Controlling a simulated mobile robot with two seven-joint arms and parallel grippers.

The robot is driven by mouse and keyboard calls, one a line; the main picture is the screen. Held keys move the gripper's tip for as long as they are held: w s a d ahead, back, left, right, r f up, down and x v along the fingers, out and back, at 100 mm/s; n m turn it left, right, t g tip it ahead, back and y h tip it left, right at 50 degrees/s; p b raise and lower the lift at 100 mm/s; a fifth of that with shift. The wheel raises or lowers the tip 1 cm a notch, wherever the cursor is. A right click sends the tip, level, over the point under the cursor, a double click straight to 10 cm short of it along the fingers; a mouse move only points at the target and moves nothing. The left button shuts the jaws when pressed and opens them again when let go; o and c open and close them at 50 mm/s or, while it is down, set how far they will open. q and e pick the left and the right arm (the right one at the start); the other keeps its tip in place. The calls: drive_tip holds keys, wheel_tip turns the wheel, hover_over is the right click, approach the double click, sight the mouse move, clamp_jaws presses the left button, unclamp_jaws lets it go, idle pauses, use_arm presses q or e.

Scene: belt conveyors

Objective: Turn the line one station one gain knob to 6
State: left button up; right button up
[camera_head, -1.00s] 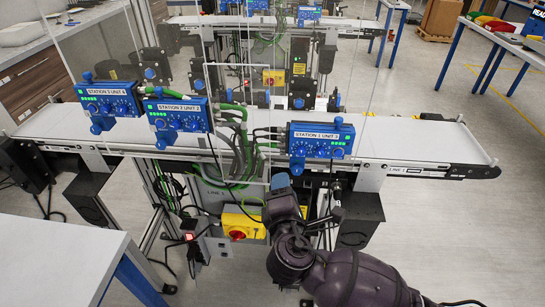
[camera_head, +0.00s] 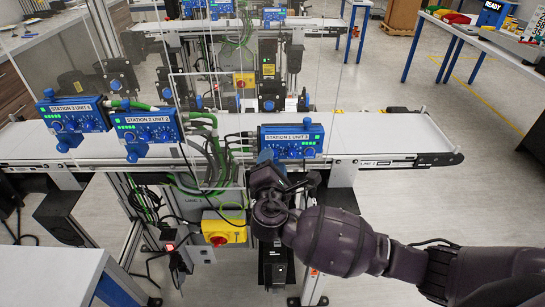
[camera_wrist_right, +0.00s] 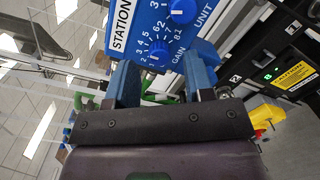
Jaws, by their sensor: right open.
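The blue station one unit (camera_head: 290,143) is mounted at the front edge of the line one conveyor. In the right wrist view its blue face carries a gain knob (camera_wrist_right: 158,56) inside a ring of white numbers. I cannot read its setting surely. A second blue knob (camera_wrist_right: 183,11) is above it. My right gripper (camera_head: 268,160) is just below the unit's left part in the head view. In the wrist view the right gripper (camera_wrist_right: 163,74) is open, its blue fingers apart on either side below the gain knob. Contact cannot be told. My left gripper is out of view.
Two similar blue units, station two (camera_head: 146,133) and station three (camera_head: 75,123), stand to the left. A yellow box with a red switch (camera_head: 222,230) is below. Clear panels and green hoses stand near the conveyor (camera_head: 390,135).

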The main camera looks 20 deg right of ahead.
drive_tip(key=shift+w+d, duration=0.25)
drive_tip(key=shift+w, duration=0.4)
drive_tip(key=shift+c, duration=0.2)
clamp_jaws()
